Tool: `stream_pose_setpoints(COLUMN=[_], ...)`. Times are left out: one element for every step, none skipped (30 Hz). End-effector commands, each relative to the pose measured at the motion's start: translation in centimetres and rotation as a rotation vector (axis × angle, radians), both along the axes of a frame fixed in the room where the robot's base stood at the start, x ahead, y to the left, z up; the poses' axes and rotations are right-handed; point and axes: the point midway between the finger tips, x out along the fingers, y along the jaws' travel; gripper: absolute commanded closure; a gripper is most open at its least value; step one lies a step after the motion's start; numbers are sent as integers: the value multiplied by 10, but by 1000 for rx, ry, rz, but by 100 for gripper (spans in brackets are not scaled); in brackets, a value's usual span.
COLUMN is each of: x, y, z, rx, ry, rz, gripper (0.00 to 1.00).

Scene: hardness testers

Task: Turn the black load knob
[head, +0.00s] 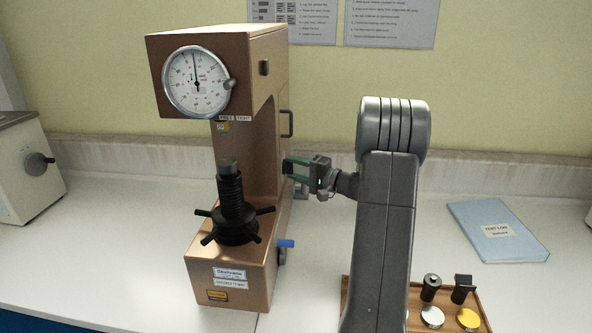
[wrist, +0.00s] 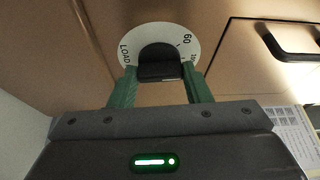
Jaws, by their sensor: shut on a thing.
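The black load knob (wrist: 160,62) sits on a white dial plate (wrist: 131,47) marked LOAD and 60, on the side of the copper-brown hardness tester (head: 222,190). My gripper (wrist: 160,85) has its green fingers on either side of the knob and is shut on it. In the head view my gripper (head: 288,168) reaches from the right to the tester's right side. There the knob is hidden behind the fingers.
A black handle (wrist: 290,42) is on the same side panel. A blue-tipped lever (head: 285,243) is lower on the tester. A wooden tray (head: 484,319) with several parts and a blue test log (head: 497,231) lie at right. Another machine (head: 22,165) stands at left.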

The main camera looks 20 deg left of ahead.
Motion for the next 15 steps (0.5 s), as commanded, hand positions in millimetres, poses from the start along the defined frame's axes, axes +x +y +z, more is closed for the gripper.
stream_pose_setpoints(x=[0,0,0,-1,-1,-1,-1,0,0,0,0,0,0,0,0], y=[0,0,0,0,0,0,0,0,0,0,0,0,0,0,0], z=[0,0,0,0,0,0,0,0,0,0,0,0,0,0,0], rx=[-7,-10,-14,-16,-18,-21,-22,-22,-23,-24,-25,-25,-25,-26,-26], ry=[20,32,44,54,62,70,76,81,87,89,91,93,94,95,96], rz=[1,1,1,1,2,2,2,2,1,1,1,1,1,1,1], gripper=[79,79,79,79,79,79,79,79,79,79,79,79,79,79,79])
